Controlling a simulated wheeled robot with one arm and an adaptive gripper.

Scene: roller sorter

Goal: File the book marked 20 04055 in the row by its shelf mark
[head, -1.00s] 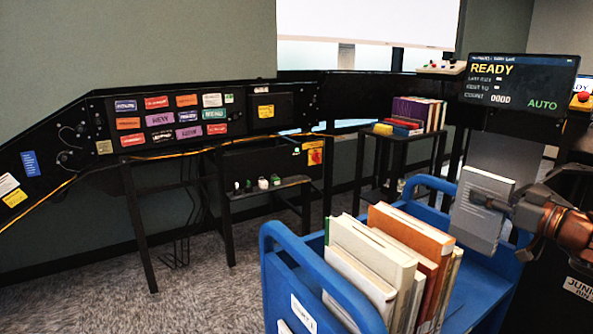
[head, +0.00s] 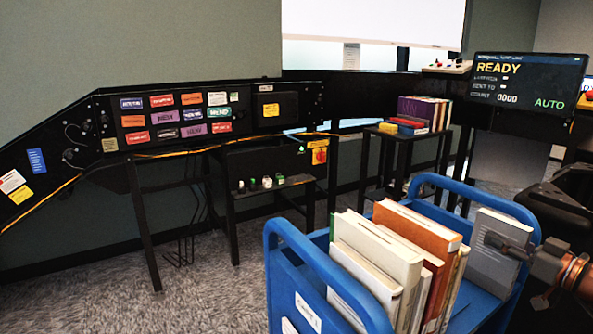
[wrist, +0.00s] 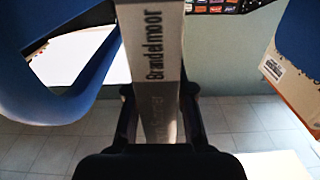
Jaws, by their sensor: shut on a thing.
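My gripper (head: 510,247) is shut on a grey book (head: 482,262) at the right end of the blue cart (head: 345,283). The book is upright, and its lower part is down at the level of the cart's tray; I cannot tell whether it touches the tray. In the wrist view the grey spine (wrist: 152,45) reads "Brandelmoor" and stands between the two dark fingers (wrist: 160,118). No 20 04055 mark is readable. The row of books, with a cream book (head: 375,250) and an orange book (head: 420,228), leans at the cart's left part.
Bare blue tray lies between the row and the held book. The cart's raised blue end handles stand at both ends. A small black stand (head: 410,140) with several books is behind. A black sorter panel (head: 240,108) is at left, and a screen (head: 527,82) reads READY.

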